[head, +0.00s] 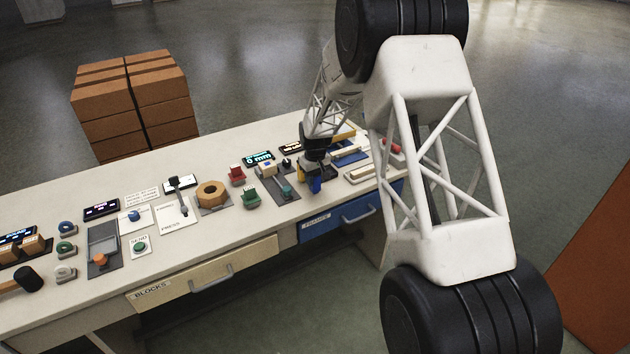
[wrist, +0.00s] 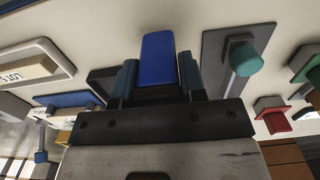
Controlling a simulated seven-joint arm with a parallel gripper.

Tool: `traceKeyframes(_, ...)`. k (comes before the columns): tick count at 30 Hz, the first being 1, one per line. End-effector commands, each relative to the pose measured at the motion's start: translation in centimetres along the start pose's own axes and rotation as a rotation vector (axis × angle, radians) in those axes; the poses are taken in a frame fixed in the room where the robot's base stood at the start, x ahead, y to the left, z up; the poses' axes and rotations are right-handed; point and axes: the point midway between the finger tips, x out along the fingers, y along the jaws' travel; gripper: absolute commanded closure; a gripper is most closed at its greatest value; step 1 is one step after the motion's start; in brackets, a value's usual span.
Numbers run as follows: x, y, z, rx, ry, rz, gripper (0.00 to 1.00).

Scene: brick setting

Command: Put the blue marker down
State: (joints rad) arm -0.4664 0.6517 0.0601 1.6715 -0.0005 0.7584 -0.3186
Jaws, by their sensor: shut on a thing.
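The blue marker (wrist: 159,58) shows in the wrist view as a blue block-like piece between my two gripper fingers. My gripper (wrist: 158,80) is shut on it, with one dark teal finger on each side. In the head view my gripper (head: 313,178) is low over the right part of the white bench (head: 210,145), near its front edge. A small blue patch (head: 315,186) shows at its fingers there. Whether the marker touches the bench top is not clear.
A grey slide with a teal knob (wrist: 247,59) stands just right of the fingers in the wrist view. A white tray (wrist: 62,52) lies at left. A blue drawer (head: 335,222) and a cream drawer (head: 215,270) are under the bench. A 0 mm display (head: 258,158) stands behind.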

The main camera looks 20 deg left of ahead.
Motion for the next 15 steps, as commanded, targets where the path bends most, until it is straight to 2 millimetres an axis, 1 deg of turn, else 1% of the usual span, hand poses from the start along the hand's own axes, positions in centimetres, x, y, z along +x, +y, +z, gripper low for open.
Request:
traceKeyframes(3,0.79,0.0,0.0,0.0,0.0,0.0,0.77)
traceKeyframes(15,0.99,0.0,0.01,0.0,0.0,0.0,0.77)
